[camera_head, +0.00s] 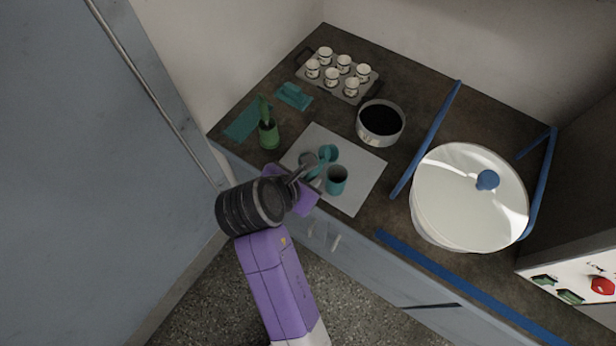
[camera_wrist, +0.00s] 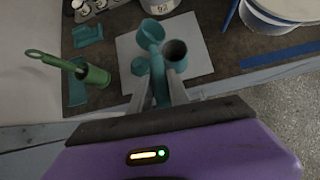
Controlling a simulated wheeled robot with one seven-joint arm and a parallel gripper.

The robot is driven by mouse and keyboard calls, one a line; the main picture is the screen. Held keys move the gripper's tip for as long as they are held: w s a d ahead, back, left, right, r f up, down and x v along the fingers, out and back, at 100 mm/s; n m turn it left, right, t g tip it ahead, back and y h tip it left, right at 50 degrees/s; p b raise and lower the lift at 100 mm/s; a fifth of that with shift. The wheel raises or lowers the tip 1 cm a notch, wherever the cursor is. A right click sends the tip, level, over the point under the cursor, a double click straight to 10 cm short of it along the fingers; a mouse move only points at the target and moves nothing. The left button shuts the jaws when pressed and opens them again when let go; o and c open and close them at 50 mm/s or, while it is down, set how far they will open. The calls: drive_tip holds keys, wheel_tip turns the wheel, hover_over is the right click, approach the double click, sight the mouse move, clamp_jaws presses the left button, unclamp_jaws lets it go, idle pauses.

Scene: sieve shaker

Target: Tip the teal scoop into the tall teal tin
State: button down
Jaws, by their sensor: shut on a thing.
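The teal scoop (camera_head: 328,153) is held by my gripper (camera_head: 300,178), with its bowl just beyond the tall teal tin's rim. In the wrist view the scoop (camera_wrist: 151,32) runs away from between the two fingers of my gripper (camera_wrist: 157,100), which are closed on its handle. The tall teal tin (camera_head: 336,183) stands upright on a pale mat (camera_head: 362,190); it also shows in the wrist view (camera_wrist: 190,66), right of the scoop, with a dark open mouth. The scoop's contents and exact tilt cannot be made out.
A round pan (camera_head: 381,143) with dark contents stands behind the mat. A large white drum (camera_head: 440,220) and blue bars (camera_head: 428,140) are right.

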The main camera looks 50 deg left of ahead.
drive_tip(key=shift+a+r+n+t+h, duration=0.15)
drive_tip(key=shift+n+h, duration=0.1)
drive_tip(key=shift+h, duration=0.3)
drive_tip(key=shift+a+r+n+t+h, duration=0.15)
drive_tip(key=shift+n+h, duration=0.1)
drive_tip(key=shift+h, duration=0.3)
drive_tip(key=shift+n+h, duration=0.4)
drive_tip(key=shift+h, duration=0.4)
drive_tip(key=shift+a+r+n+t+h, duration=0.1)
drive_tip(key=shift+n+t+h, duration=0.4)
drive_tip(key=shift+h, duration=0.5)
drive_tip(key=shift+n+t+h, duration=0.3)
drive_tip(key=shift+h, duration=0.3)
